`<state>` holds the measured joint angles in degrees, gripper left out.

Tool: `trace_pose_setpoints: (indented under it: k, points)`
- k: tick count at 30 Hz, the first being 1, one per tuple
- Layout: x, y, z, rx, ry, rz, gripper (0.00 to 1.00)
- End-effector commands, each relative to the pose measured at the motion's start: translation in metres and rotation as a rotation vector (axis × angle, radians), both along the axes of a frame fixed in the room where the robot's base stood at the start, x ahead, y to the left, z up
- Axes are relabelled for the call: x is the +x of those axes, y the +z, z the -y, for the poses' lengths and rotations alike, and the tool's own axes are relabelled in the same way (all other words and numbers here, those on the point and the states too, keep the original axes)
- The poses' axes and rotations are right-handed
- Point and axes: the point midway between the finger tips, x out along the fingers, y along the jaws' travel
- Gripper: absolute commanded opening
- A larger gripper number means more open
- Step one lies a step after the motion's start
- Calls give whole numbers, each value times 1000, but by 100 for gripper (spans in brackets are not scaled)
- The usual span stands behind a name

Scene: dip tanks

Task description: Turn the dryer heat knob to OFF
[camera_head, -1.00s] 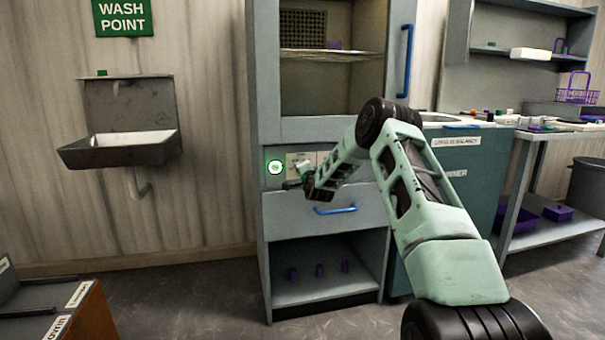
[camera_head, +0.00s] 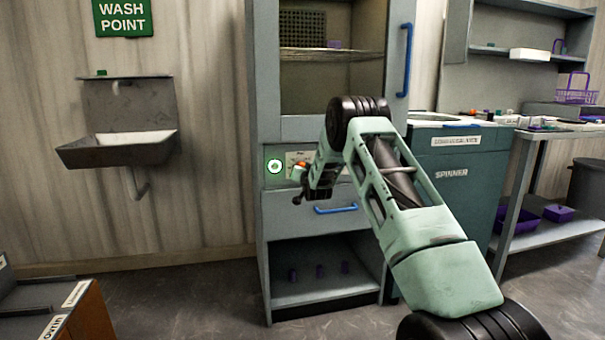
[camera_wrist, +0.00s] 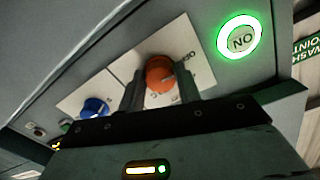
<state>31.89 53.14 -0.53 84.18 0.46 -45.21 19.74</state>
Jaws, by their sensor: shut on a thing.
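The dryer is the tall grey cabinet (camera_head: 262,230) in the head view. An orange knob (camera_wrist: 158,75) sits on a pale label plate on its panel, seen tilted in the wrist view. My gripper (camera_wrist: 160,88) is shut on this knob, one dark finger on each side. A pale pointer mark shows on the knob's face; the lettering around it is too small and turned to read. In the head view my gripper (camera_head: 299,186) is at the panel and my wrist hides much of the plate.
A lit green ON button (camera_wrist: 240,38) is beside the orange knob; a blue knob (camera_wrist: 93,107) is on the other side. Below the panel is a drawer with a blue handle (camera_head: 335,209). The spinner (camera_head: 455,175) stands to the right, a wash basin (camera_head: 120,150) to the left.

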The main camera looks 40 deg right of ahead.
Motion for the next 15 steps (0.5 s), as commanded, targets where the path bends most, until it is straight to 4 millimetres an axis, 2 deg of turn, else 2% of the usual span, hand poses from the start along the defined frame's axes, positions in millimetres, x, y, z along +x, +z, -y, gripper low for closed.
trace_pose_setpoints:
  k: [15]
  points:
    - [0,-3,0,-80,0,-55,11]
